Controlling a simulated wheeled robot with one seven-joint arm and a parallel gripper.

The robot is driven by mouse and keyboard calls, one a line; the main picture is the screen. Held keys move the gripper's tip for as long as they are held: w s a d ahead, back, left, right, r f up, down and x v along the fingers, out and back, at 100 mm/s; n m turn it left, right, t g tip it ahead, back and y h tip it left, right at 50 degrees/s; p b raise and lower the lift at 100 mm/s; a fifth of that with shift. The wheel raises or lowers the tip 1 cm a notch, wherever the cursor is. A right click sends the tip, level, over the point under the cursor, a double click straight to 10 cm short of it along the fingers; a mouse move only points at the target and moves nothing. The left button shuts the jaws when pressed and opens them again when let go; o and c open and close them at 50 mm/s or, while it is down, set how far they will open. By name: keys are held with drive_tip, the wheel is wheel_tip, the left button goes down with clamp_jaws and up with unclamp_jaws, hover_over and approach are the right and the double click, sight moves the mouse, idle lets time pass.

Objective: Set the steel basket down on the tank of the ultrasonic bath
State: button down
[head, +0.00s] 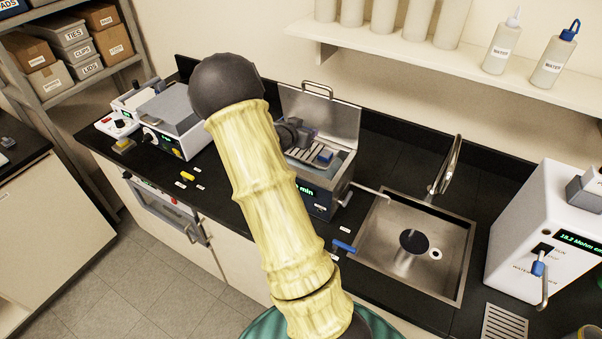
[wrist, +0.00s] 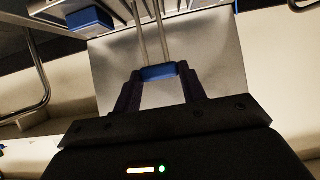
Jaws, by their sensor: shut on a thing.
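The ultrasonic bath (head: 320,204) stands on the black counter left of the sink, its steel lid (head: 330,113) raised behind it. My gripper (head: 304,138) is over the bath's open top, partly hidden by my arm. In the wrist view, my gripper (wrist: 158,76) is shut on the blue grip (wrist: 158,72) of the steel basket's handle. Two thin rods of the handle (wrist: 164,35) run from the grip to the top edge of the picture. The basket's slatted part (head: 306,155) shows at the tank; I cannot tell whether it touches it. A blue piece (head: 325,157) shows beside the slats.
The sink (head: 455,235) with its tall tap (head: 446,165) lies right of the bath. A white water unit (head: 535,225) stands farther right. A grey-lidded instrument (head: 177,118) stands left. A shelf with bottles (head: 500,48) hangs above. Small labels lie on the counter front.

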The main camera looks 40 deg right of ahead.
sight(303, 156)
drive_tip(key=shift+s+r, duration=0.1)
drive_tip(key=shift+s, duration=0.05)
drive_tip(key=shift+f+p, duration=0.7)
drive_tip(key=shift+f, duration=2.25)
drive_tip(key=shift+f+p, duration=0.75)
drive_tip(key=shift+f, duration=1.3)
